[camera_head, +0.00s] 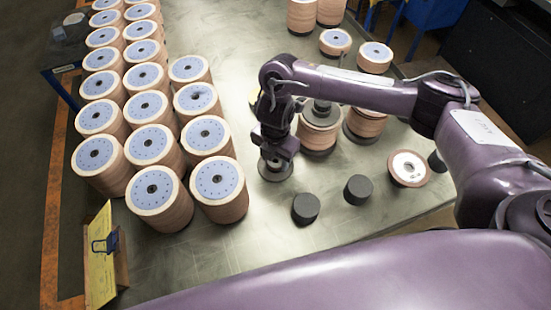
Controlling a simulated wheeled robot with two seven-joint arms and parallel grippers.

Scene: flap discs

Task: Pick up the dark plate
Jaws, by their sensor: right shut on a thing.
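The dark plate (272,174) is a flat, round, grey-black disc at the middle of the metal table, left of two short dark cylinders. My right gripper (275,157) points down over its centre and is shut on it. The fingers hide part of the plate's middle. I cannot tell whether the plate touches the table or is slightly above it. My left gripper is not in view.
Several stacks of flap discs with blue labels (219,181) stand in rows at left. Dark cylinders (306,208) (358,189) and a single disc (408,168) lie at right. More stacks (319,138) stand behind my gripper. A yellow card holder (101,262) is front left. The table's front middle is clear.

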